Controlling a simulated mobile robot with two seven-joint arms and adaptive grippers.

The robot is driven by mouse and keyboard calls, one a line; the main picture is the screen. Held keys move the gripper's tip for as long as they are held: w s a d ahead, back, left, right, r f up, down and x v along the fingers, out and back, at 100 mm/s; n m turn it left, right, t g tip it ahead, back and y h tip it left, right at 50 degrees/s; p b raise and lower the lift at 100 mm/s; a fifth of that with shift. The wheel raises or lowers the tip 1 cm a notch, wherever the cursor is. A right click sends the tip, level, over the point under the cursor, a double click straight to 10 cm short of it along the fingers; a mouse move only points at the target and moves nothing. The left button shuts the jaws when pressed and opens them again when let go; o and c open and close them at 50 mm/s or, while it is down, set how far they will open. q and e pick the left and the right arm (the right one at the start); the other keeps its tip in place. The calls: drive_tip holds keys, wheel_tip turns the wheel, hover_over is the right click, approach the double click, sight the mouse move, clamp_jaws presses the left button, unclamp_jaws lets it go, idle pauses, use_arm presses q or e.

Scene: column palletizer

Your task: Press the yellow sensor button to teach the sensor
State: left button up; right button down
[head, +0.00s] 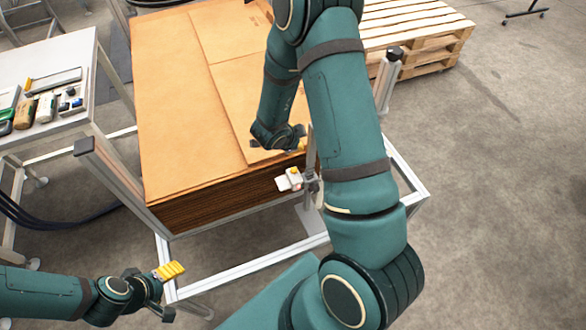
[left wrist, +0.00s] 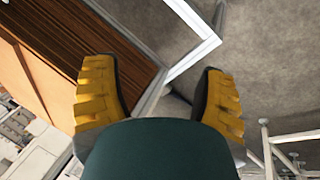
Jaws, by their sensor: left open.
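The sensor (head: 285,184) is a small white and red box on a bracket at the front right corner of the cardboard stack. A small yellow button (head: 294,171) shows on its top. My right gripper (head: 298,143) is just above and behind the sensor, over the stack's edge, apart from the button. Only a bit of its yellow pad shows, and its jaws are mostly hidden. My left gripper (head: 168,292) is open and empty at the lower left, in front of the frame. Its two yellow-padded fingers stand wide apart in the left wrist view (left wrist: 160,100).
The cardboard stack (head: 170,90) stands in a metal frame (head: 250,265) with upright posts. A white table (head: 75,50) with small items is at the left. Wooden pallets (head: 415,25) are at the back right. The floor at the right is clear.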

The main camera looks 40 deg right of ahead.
drive_tip(key=f+b, duration=0.1)
drive_tip(key=b, duration=0.6)
hover_over(294, 167)
drive_tip(key=f, duration=0.6)
drive_tip(key=shift+w+d+f, duration=0.15)
drive_tip(key=shift+d+f, duration=0.05)
drive_tip(key=shift+f, duration=0.1)
drive_tip(key=shift+f+b, duration=0.35)
drive_tip(key=shift+f, duration=0.25)
drive_tip(key=shift+f+b, duration=0.3)
drive_tip(key=shift+f, duration=0.1)
drive_tip(key=shift+f, duration=0.4)
idle(0.7)
drive_tip(key=shift+r, duration=0.2)
drive_tip(key=shift+r+p, duration=0.55)
drive_tip(key=shift+r, duration=0.1)
